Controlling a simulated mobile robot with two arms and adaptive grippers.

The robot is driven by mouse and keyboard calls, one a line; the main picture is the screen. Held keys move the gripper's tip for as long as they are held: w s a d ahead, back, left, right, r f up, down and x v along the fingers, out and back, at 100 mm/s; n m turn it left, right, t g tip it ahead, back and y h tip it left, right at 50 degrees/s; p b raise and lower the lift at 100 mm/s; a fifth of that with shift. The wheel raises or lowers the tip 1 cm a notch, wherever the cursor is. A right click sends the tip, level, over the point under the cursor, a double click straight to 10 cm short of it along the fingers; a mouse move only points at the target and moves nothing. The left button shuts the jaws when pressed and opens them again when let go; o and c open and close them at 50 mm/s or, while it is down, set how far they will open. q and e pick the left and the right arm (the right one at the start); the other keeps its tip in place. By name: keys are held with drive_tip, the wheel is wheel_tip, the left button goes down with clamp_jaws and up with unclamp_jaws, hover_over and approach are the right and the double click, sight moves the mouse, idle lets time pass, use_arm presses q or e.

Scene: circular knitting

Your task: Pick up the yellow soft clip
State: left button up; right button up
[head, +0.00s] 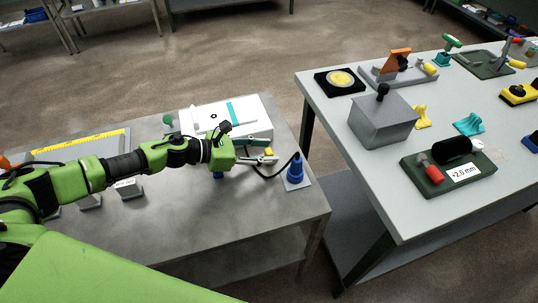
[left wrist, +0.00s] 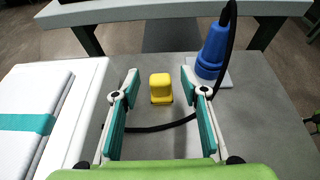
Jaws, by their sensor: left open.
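A small yellow block-shaped piece, which looks like the yellow soft clip (left wrist: 161,88), sits on the grey table in the left wrist view. My left gripper (left wrist: 160,76) is open, with one teal-padded finger on each side of the clip and a visible gap to both. In the head view my left gripper (head: 272,156) is low over the right part of the near table. Only a bit of yellow (head: 268,151) shows there between the fingers; the rest is hidden.
A white box with a teal band (head: 232,115) lies behind. The second table (head: 330,104) holds several tools, including a yellow piece (head: 422,117).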

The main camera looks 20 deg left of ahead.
use_arm(q)
drive_tip(key=c, duration=1)
drive_tip(key=shift+c, duration=0.2)
drive_tip(key=shift+r, duration=0.15)
